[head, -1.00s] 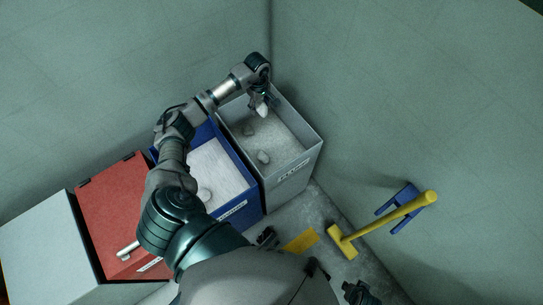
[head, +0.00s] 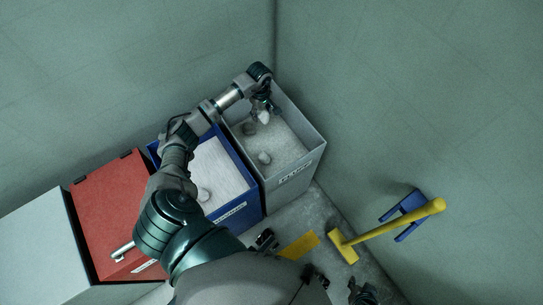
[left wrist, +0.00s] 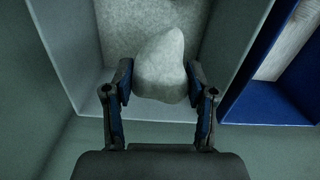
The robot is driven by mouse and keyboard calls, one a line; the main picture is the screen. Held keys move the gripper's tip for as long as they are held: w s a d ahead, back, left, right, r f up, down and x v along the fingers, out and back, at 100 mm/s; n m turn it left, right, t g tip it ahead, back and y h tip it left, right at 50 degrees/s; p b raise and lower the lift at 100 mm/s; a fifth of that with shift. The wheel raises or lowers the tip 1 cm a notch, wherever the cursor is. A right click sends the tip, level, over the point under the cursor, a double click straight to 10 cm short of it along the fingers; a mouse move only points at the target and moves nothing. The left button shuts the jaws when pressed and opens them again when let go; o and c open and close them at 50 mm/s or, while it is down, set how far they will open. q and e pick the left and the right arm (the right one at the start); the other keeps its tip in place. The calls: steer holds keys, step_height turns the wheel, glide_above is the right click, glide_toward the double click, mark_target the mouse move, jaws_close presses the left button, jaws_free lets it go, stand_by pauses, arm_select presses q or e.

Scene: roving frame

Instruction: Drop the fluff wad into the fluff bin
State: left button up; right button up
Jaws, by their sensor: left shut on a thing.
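My left gripper (head: 262,107) is shut on a pale grey fluff wad (head: 264,118). In the left wrist view the wad (left wrist: 162,62) sits between the two fingers (left wrist: 160,82). It is held over the open grey bin (head: 306,166), inside its rim outline near the back. The bin's front label seems to read fluff. Other greyish lumps (head: 264,158) lie on the pale fill inside. The wad looks apart from the fill, but its height is hard to judge. A dark part at the bottom edge looks like my right gripper (head: 362,293); its fingers are unclear.
A blue bin (head: 245,190) with white fill and a pale lump stands left of the grey bin. Further left are a red-lidded bin (head: 112,205) and a pale grey box (head: 40,250). A yellow mallet (head: 395,226) is at the right wall by a blue bracket (head: 412,203).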

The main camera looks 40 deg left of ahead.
arm_select(q)
steer(key=o, duration=1)
steer(key=shift+d, duration=0.1)
steer(key=shift+d+r, duration=0.2)
steer(key=shift+d, duration=0.1)
step_height(320, 180, up, 11)
steer(key=shift+w+f, duration=0.1)
steer(key=shift+f, duration=0.05)
steer(key=shift+r, duration=0.6)
steer(key=shift+a+f, duration=0.1)
